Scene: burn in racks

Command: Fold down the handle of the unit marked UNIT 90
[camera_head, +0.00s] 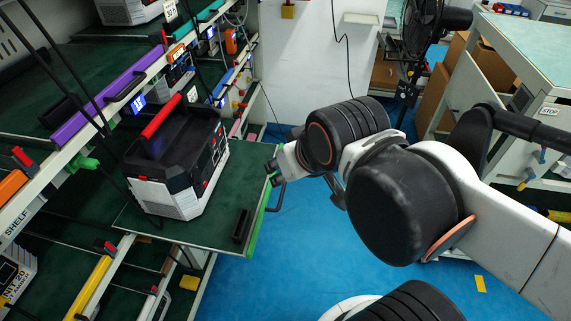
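A black and white unit (178,165) stands on a green pulled-out tray (222,228). Its handle has a red grip bar (161,117) and stands raised above the unit's top. I cannot read a unit number on it, so I cannot tell whether it is UNIT 90.
Rack shelves with purple (97,107), orange and yellow bars line the left. Another unit (14,273), its label partly cut off and ending in 20, sits at lower left. Thin black rods cross near the shelves. A fan (422,22) and a workbench (540,45) stand behind.

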